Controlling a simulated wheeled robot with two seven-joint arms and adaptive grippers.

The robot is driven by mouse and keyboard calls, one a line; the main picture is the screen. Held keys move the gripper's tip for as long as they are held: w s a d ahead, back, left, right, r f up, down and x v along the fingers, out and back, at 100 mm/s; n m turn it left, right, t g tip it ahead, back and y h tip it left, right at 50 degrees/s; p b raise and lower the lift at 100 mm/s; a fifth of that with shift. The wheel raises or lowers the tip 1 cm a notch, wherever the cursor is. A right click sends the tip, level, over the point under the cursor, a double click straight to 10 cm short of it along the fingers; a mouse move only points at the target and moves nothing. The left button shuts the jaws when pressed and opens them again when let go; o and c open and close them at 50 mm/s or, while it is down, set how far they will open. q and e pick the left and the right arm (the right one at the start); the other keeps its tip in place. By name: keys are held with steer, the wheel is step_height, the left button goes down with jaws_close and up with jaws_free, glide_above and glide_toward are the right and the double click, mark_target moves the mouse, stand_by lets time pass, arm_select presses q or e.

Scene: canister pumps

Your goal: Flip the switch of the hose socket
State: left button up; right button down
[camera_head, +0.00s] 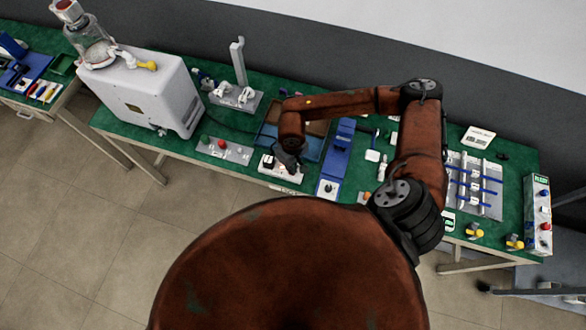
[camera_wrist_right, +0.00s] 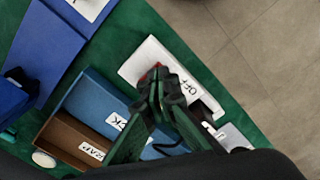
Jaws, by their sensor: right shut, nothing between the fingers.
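A white socket block (camera_head: 296,173) lies near the front edge of the green bench in the head view. In the right wrist view the same socket block (camera_wrist_right: 138,62) carries an "OFF" label (camera_wrist_right: 185,85) and a small red part, likely the switch, at my fingertips. My right gripper (camera_head: 291,168) is over the block, shut and empty. In the wrist view the right gripper (camera_wrist_right: 157,78) has its tips at the red part and partly hides it; whether they touch I cannot tell. A dark plug sits at the block's other end. My left gripper is not in view.
A blue tray (camera_wrist_right: 95,100) with a brown compartment lies beside the block. A blue device (camera_head: 335,160) stands to its right, a grey plate with a red button (camera_head: 222,148) to its left. A large white canister pump (camera_head: 150,95) stands farther left.

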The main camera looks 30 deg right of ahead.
steer(key=shift+f+b, duration=0.35)
steer(key=shift+f, duration=0.05)
steer(key=shift+r, duration=0.15)
steer(key=shift+r+p, duration=1.4)
steer(key=shift+r, duration=2.05)
